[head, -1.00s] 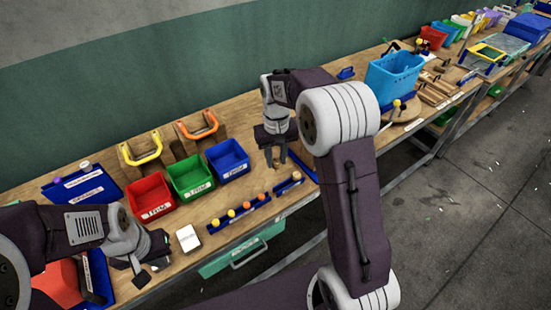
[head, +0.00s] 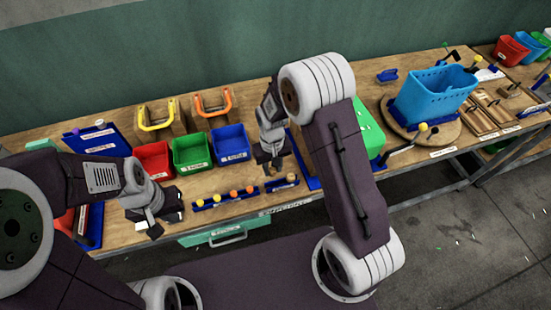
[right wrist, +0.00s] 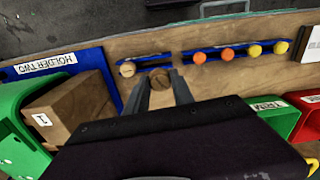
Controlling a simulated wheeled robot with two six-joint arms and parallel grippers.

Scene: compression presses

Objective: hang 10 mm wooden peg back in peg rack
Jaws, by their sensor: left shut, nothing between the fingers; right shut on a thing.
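My right gripper (head: 271,170) is shut on a wooden peg (right wrist: 159,80), whose round pale-brown end shows between the fingertips (right wrist: 160,92) in the right wrist view. The peg is right beside a short blue peg rack (right wrist: 149,64), near its middle; I cannot tell whether it touches. Another wooden peg (right wrist: 127,68) stands at one end of that rack. In the head view the short rack (head: 284,184) is partly behind the gripper. My left gripper (head: 154,228) is shut and empty near the bench's front edge at the left.
A longer blue rack (head: 225,200) with orange and yellow pegs stands left of the short rack. Red (head: 153,160), green (head: 191,152) and blue (head: 230,144) bins stand behind. A green box (head: 369,128) and blue basket (head: 433,95) are to the right.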

